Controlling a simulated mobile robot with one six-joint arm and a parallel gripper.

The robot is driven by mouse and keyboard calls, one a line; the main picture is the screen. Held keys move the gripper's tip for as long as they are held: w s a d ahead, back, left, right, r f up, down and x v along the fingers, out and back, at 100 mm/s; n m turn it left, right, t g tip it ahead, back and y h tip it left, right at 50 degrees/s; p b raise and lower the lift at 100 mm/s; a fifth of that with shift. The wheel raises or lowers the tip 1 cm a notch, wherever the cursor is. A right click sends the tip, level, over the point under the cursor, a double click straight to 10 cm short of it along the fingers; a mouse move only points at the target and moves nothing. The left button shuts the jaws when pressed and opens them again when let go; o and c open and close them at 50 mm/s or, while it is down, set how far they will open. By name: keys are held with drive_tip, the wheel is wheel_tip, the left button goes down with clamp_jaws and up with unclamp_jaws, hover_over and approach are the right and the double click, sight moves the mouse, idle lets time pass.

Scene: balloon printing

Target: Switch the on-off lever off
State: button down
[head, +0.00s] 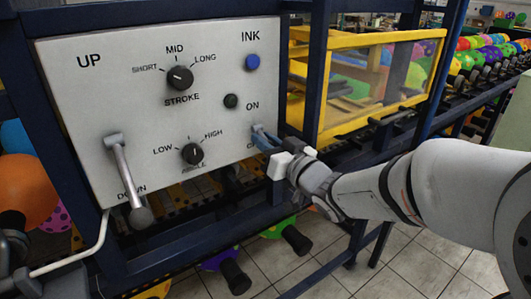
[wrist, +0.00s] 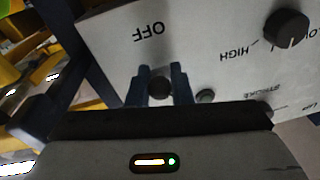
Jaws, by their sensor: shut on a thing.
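The white control panel (head: 215,60) is in the head view, with an ON label (head: 252,105) at its right side. My gripper (head: 264,138) is at the panel's lower right edge, below ON, and covers most of the lever and the OFF label there. In the wrist view the dark fingers of my gripper (wrist: 161,78) stand on either side of a dark round knob, the end of the on-off lever (wrist: 160,88), and are shut on it. The upside-down OFF label (wrist: 149,31) shows just beyond the fingertips. The lever's exact angle is hidden.
The panel also carries a blue INK button (head: 252,62), a black button (head: 230,101), two dials and a large grey lever (head: 122,170) at left.

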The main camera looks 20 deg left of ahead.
drive_tip(key=shift+f+b, duration=0.35)
drive_tip(key=shift+b, duration=0.4)
drive_tip(key=shift+r, duration=0.2)
drive_tip(key=c, duration=1.4)
unclamp_jaws()
drive_tip(key=shift+o, duration=0.2)
drive_tip(key=v, duration=0.7)
drive_tip(key=shift+s+d+f+b, duration=0.2)
drive_tip(key=shift+d+b, duration=0.05)
drive_tip(key=shift+b, duration=0.15)
